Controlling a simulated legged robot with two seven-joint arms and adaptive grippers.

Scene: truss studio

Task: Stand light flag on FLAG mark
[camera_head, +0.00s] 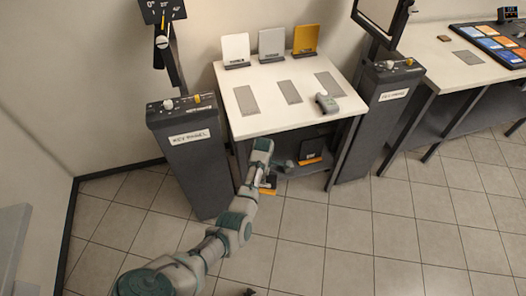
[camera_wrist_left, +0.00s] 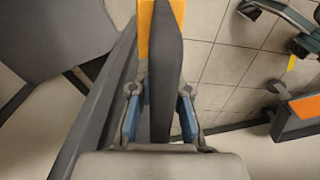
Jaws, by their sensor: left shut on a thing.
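My left gripper (camera_head: 268,178) is low beside the front left of the white table. In the left wrist view the left gripper (camera_wrist_left: 160,112) is shut on a dark, narrow piece with an orange edge, seen nearly edge-on, which appears to be the light flag (camera_wrist_left: 167,70). In the head view its dark and orange end (camera_head: 268,187) shows just below the gripper; the arm hides the rest. Three grey rectangular marks (camera_head: 290,92) lie on the tabletop; no FLAG lettering is readable. My right gripper is not clearly shown.
White, grey and orange panels (camera_head: 271,43) stand along the back of the table (camera_head: 262,122). A grey device (camera_head: 327,103) sits at its right front. A dark panel with an orange edge (camera_head: 310,152) is on the lower shelf.

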